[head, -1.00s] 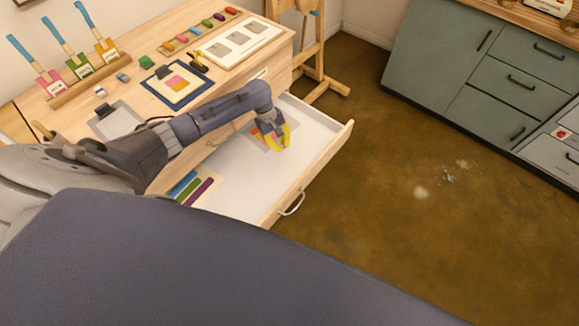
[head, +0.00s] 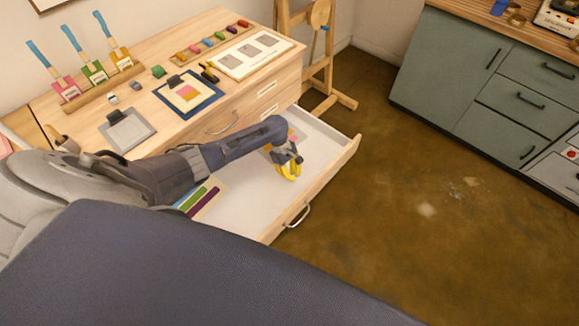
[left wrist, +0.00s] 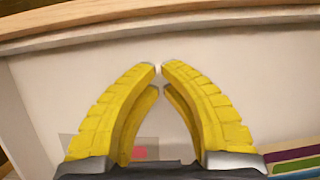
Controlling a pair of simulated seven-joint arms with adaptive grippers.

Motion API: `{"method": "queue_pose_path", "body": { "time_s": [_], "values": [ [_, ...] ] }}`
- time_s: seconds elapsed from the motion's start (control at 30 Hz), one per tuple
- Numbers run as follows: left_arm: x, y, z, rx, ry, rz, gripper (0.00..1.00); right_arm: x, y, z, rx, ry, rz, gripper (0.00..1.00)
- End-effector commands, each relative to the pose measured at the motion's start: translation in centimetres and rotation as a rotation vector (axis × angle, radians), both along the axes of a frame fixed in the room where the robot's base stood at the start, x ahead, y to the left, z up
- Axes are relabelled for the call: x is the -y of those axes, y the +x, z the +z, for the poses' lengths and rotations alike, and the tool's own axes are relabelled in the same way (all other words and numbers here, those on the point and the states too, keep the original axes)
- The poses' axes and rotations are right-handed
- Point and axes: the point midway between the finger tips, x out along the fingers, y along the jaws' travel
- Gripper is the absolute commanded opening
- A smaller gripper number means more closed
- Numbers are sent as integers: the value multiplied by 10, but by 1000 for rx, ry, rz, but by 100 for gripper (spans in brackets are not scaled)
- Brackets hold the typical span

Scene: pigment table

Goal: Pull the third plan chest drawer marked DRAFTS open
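A pale wooden plan chest drawer (head: 240,200) stands pulled out, with a white inside and a metal bow handle (head: 298,215) on its front. No DRAFTS marking is readable. My left gripper (head: 290,172) is over the open drawer, inside its front edge and away from the handle. In the left wrist view, the yellow fingers of my left gripper (left wrist: 160,68) meet almost tip to tip with nothing between them. The drawer's wooden front rim (left wrist: 160,30) runs across the top of that view. My right gripper is not in view.
An easel (head: 318,65) stands behind. The floor in front is clear.

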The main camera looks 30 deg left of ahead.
Motion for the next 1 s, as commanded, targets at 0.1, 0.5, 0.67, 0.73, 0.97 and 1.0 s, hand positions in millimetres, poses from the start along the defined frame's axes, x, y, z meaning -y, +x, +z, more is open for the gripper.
{"method": "queue_pose_path", "body": {
  "time_s": [0.1, 0.5, 0.67, 0.73, 0.97, 1.0],
  "values": [
    [7, -2, -15, -1, 0, 1, 0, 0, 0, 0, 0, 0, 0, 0],
    [41, -9, -12, 1, 0, -2, 0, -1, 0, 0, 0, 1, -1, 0],
    [44, -10, -12, 1, 1, -1, 0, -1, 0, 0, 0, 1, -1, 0],
    [44, -10, -12, 1, 1, -1, 0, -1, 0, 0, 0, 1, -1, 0],
    [44, -10, -12, 1, 1, -1, 0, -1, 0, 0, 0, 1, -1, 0],
    [46, -10, -12, 1, 0, -2, 0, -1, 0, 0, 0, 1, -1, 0]
  ]
}}
